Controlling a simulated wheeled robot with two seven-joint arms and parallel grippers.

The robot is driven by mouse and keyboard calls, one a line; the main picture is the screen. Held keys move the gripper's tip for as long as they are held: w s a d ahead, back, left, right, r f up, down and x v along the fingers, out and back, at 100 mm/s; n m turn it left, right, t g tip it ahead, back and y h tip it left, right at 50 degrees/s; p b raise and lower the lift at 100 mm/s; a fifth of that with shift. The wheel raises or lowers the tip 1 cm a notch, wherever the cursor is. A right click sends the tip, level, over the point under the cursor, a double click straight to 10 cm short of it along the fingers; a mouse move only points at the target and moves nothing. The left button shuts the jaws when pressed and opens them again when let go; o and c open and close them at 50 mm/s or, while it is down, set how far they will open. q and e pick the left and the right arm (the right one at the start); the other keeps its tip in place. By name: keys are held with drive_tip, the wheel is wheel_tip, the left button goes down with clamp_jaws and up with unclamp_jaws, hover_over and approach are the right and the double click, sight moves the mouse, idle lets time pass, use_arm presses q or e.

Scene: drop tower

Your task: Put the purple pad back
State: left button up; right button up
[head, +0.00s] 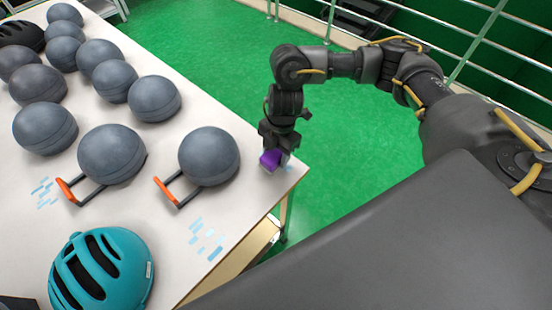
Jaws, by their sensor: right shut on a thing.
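The purple pad (271,158) is a small purple block at the right corner of the white table, in the head view. My right gripper (274,150) points down and is shut on it, and the fingers hide part of it. A small pale grey piece shows right beside and under the pad. I cannot tell whether the pad touches the tabletop. My left gripper is not in view.
The white table (165,222) holds several grey balls, two with orange-handled brackets (168,190). A teal helmet (103,270) sits at the front and a black helmet (20,35) at the back left. Green floor (205,45) and railings lie beyond.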

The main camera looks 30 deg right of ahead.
sight(276, 160)
wheel_tip(276, 160, down, 3)
drive_tip(key=shift+r, duration=0.1)
drive_tip(key=o, duration=0.9)
